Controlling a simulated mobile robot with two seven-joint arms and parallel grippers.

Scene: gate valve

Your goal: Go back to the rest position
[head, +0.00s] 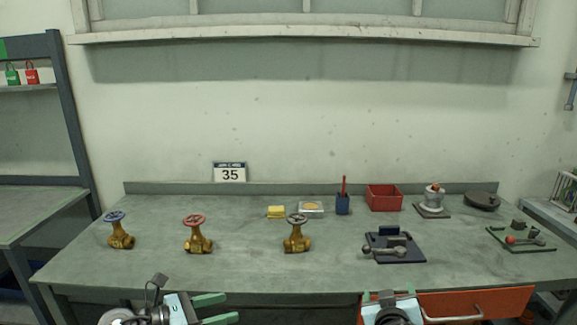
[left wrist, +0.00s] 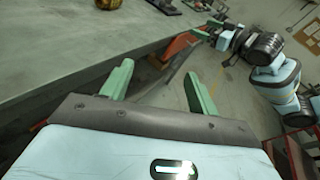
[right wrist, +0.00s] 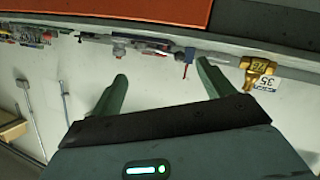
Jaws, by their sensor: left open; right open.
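My left gripper (head: 232,307) is at the front edge of the workbench, at the bottom of the head view. Its two green fingers are apart with nothing between them; they also show spread in the left wrist view (left wrist: 158,70). My right gripper (right wrist: 160,68) is open and empty in the right wrist view. In the head view only part of my right wrist shows, in front of the bench by the orange drawer. Three brass gate valves stand upright on the bench, clear of both grippers: one with a blue wheel (head: 119,232), one with a red wheel (head: 197,236), one with a dark wheel (head: 297,236).
The orange drawer front (head: 478,303) is under the bench (head: 240,270) at right. A dark tray (head: 400,254) with metal parts, a red bin (head: 384,197), a blue cup (head: 342,204) and a green board (head: 520,241) are on the bench. Its front left is clear.

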